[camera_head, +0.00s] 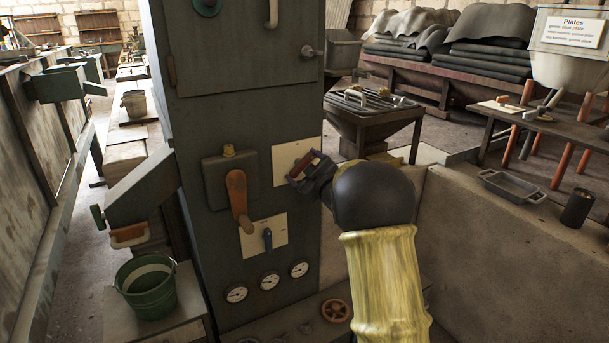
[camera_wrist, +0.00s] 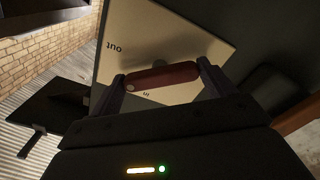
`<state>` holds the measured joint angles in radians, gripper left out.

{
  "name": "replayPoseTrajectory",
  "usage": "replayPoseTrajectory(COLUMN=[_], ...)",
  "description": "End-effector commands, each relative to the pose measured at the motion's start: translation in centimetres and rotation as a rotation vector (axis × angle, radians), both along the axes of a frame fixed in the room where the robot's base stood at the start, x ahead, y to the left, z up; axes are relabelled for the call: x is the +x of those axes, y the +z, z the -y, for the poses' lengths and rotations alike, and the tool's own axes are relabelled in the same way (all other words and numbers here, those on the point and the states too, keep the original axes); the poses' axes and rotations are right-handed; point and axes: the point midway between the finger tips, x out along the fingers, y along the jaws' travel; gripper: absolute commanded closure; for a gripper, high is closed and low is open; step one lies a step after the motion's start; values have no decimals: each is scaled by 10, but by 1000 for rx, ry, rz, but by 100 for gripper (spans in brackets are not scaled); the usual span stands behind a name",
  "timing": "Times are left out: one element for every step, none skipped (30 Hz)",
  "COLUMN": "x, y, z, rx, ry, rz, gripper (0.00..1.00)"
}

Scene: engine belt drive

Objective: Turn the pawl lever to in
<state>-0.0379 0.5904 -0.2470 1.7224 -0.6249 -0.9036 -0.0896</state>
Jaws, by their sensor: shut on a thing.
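The pawl lever is a red-brown handle (camera_wrist: 162,76) on a cream plate (camera_wrist: 165,35) lettered "out" and "in" in the wrist view. The handle lies across the plate, with "in" close beside it and "out" farther off. My gripper (camera_wrist: 160,80) is shut on the handle, one finger at each end. In the head view my gripper (camera_head: 308,170) is at the plate (camera_head: 284,158) on the tall grey cabinet, and it partly hides the lever. I cannot tell where the lever's pivot is.
On the cabinet (camera_head: 240,110) are an orange-handled lever (camera_head: 238,195), a small blue lever (camera_head: 267,238) on its own plate and several gauges (camera_head: 269,281). A red handwheel (camera_head: 335,310) is below. A green bucket (camera_head: 148,288) stands left. A low wall (camera_head: 500,235) is right.

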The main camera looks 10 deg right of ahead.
Motion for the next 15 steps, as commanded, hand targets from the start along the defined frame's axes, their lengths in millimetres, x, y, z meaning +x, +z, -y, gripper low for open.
replayPoseTrajectory(x=[0,0,0,0,0,0,0,0,0,0,0,0,0,0,0], y=[-5,-5,-5,-5,-5,-5,-5,-5,-5,-5,-5,-5,-5,-6,-6], z=[-1,-1,-1,-1,-1,-1,-1,-1,0,-1,-1,-1,-1,-1,-1], rx=[-43,-71,-107,-133,-160,-197,-225,-252,-289,-314,-341,-378,-405,-432,-468], ry=[2,2,2,1,1,1,1,1,1,1,1,1,1,1,3], rz=[13,22,34,43,52,63,72,81,92,101,111,122,130,139,151], gripper=[41,41,41,41,41,41,41,41,41,41,41,41,41,41,41])
